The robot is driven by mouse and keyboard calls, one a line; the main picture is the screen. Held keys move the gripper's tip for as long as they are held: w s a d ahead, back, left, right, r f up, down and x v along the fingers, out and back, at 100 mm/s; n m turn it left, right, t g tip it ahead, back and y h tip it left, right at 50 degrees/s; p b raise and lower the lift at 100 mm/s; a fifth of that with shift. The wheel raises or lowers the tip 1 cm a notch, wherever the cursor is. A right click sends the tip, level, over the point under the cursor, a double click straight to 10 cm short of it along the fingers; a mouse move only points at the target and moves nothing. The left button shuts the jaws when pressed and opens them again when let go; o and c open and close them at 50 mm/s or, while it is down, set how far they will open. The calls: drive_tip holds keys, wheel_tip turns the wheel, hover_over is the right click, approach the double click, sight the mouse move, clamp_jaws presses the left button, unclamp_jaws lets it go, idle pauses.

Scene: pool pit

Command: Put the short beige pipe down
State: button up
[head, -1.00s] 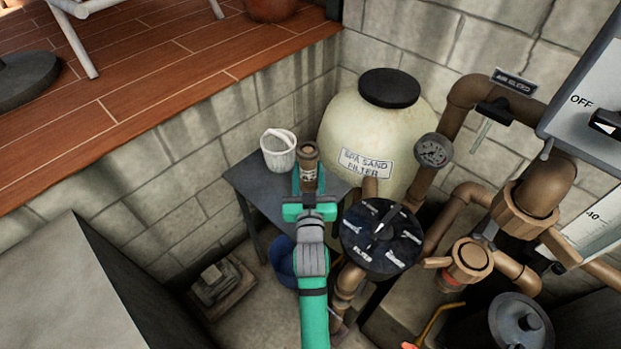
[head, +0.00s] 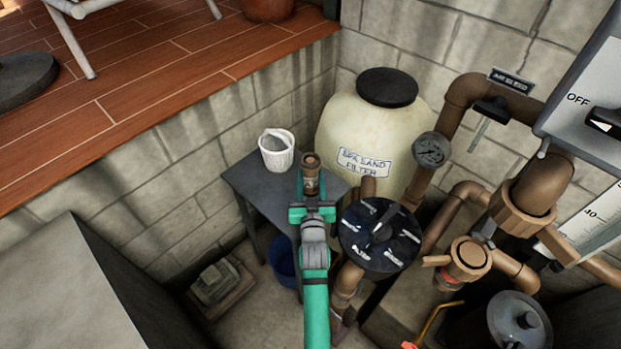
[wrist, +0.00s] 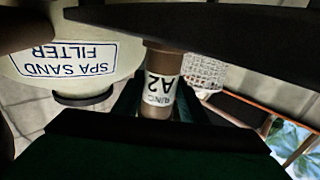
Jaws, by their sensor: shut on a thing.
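The short beige pipe (head: 311,174) is brownish beige with a pale label. My gripper (head: 311,190) is shut on it and holds it upright over the dark grey table (head: 262,189).
A white basket (head: 276,150) stands on the table left of the pipe. The cream sand filter tank (head: 350,130) is behind to the right. The valve with a black round top (head: 380,236) is close on the right. A blue bucket (head: 284,260) is below the table.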

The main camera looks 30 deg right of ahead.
drive_tip(key=o, duration=1)
drive_tip(key=shift+f, duration=0.1)
drive_tip(key=v, duration=1.2)
